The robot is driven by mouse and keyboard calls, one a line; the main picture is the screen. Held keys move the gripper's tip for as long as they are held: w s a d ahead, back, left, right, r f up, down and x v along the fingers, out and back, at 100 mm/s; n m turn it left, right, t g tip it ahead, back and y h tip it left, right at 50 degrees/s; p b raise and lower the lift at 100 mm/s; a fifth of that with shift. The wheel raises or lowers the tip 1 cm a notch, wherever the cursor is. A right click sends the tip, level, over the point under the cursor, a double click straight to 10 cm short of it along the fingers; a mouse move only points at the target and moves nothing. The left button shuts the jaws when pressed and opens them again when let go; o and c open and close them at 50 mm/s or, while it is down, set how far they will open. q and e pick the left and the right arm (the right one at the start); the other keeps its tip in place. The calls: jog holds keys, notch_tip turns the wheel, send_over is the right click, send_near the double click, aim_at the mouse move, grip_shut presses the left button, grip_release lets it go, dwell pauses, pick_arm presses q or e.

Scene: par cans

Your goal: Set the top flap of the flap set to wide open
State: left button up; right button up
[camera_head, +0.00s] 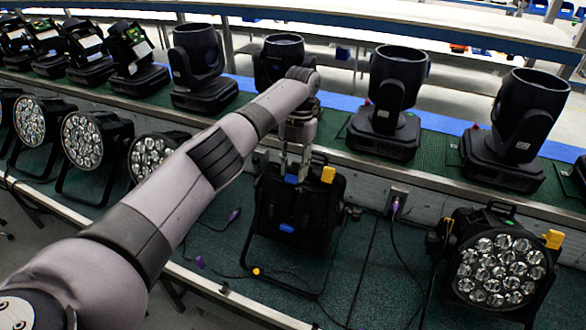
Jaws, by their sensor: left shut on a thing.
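The flap set is on the black par can in the middle (300,210), which stands on the green lower shelf. Its dark flaps form a boxy front, with blue tabs (287,228) and a yellow tab at its upper right. My left gripper (291,172) comes down from above onto the upper edge of this front, at a blue tab. It is shut on the top flap there; the fingertips are small and partly merge with the dark flap. The exact angle of the top flap is hard to tell. My right gripper does not show.
Another par can (500,270) with a bare lens face stands at the right; several more stand at the left. Moving-head lights (388,100) line the upper shelf behind. Cables (393,225) hang and lie around the middle par can.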

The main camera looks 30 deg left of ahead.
pick_arm(q)
jog(key=shift+f, duration=0.1)
jog(key=o, duration=0.7)
jog(key=shift+o, duration=0.9)
jog(key=shift+w+d, duration=0.1)
jog(key=shift+w, duration=0.05)
jog(key=s+v, duration=0.2)
jog(key=v, duration=0.7)
jog(key=shift+r, duration=0.55)
jog(key=shift+d, duration=0.1)
jog(key=shift+c, duration=0.3)
